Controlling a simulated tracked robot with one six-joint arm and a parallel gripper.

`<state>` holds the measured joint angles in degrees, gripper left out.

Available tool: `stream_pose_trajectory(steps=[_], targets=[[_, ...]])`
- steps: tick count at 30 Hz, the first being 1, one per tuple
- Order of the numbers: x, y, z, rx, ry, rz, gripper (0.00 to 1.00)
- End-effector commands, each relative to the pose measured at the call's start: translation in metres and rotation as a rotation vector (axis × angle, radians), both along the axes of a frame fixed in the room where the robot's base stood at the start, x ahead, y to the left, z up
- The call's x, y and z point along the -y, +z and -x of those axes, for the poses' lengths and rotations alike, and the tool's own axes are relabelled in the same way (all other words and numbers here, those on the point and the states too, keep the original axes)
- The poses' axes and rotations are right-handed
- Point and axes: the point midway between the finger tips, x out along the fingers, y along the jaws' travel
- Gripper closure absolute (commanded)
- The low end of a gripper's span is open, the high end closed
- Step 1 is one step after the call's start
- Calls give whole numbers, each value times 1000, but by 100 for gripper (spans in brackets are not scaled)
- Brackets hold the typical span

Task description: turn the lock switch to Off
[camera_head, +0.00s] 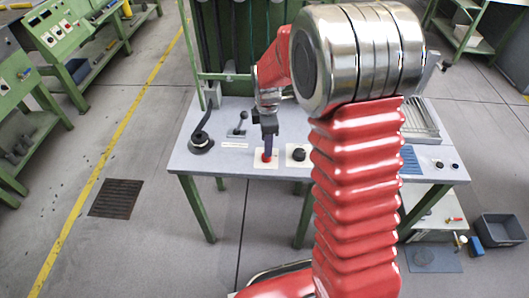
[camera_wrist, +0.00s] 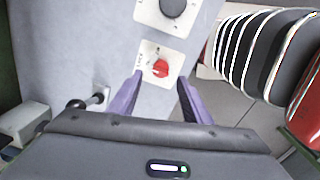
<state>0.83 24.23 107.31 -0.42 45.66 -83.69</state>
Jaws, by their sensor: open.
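A red rotary switch (camera_wrist: 160,68) sits on a white square plate with small markings in the wrist view. I take it for the lock switch; the labels are too small to read. In the head view the red switch (camera_head: 267,157) shows on the front part of the grey table top. My gripper (camera_wrist: 160,84) has its purple fingers spread, one to each side of the switch plate, with nothing between them. In the head view my gripper (camera_head: 269,146) points down just above the switch. Whether the fingers touch it cannot be told.
A black knob (camera_head: 298,154) on its own white plate is just right of the switch. A lever (camera_head: 240,123) and a black round-based device (camera_head: 201,142) stand to the left on the grey table (camera_head: 216,160). Green frame posts rise behind. My arm hides part of the table's right side.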

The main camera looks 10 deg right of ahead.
Motion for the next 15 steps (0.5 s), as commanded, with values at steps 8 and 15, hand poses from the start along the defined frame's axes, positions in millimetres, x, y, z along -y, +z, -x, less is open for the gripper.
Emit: stream_pose_trajectory(steps=[8, 15], targets=[[0, -42, -2, -1, 0, 0, 56], [0, -57, -3, 1, 0, 0, 56]])
